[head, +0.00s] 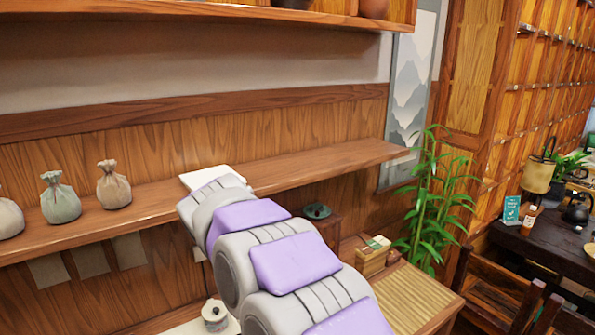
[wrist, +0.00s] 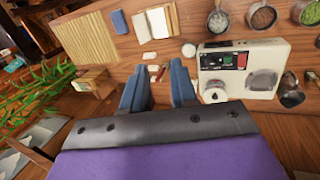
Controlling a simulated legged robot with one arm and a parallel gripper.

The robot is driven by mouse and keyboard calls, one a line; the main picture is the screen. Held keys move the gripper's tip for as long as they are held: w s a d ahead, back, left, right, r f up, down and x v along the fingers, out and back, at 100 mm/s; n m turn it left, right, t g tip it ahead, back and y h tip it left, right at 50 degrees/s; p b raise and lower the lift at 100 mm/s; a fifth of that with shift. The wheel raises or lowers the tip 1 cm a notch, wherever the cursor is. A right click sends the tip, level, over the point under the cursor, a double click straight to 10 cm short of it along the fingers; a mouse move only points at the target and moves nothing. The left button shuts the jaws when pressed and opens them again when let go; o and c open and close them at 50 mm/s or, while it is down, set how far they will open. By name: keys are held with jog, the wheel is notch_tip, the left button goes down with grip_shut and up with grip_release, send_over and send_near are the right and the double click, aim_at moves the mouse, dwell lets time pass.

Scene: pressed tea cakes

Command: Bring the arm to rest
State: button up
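My arm, in purple and grey segments, reaches up and left across the middle of the head view. Its far end is in front of the wall shelf (head: 335,163); the fingers do not show there. In the wrist view my gripper (wrist: 159,84) has two blue fingers standing apart, with a clear gap between them. Nothing is held in the gap. A wooden work surface with small items shows beyond the fingertips.
Cloth pouches, one green (head: 60,200) and one brown (head: 113,187), stand on the shelf. A bamboo plant (head: 432,205) stands to the right. In the wrist view, a white device (wrist: 238,60) and a slatted mat (wrist: 77,42) lie beyond the gripper.

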jog(key=s+d+f+m+g+y+b, duration=0.1)
jog(key=s+d+m+g, duration=0.1)
jog(key=s+d, duration=1.3)
jog(key=s+d+f+m+y+b, duration=0.1)
jog(key=s+d+f+m, duration=0.1)
jog(key=s, duration=0.7)
jog(key=s+d+f+m+g+y, duration=0.1)
jog(key=s+d+f+m, duration=0.1)
jog(key=s+d+f, duration=0.3)
jog(key=s, duration=0.4)
jog(key=shift+s+d+b, duration=0.25)
jog(key=shift+s+b, duration=0.1)
jog(key=shift+s, duration=0.05)
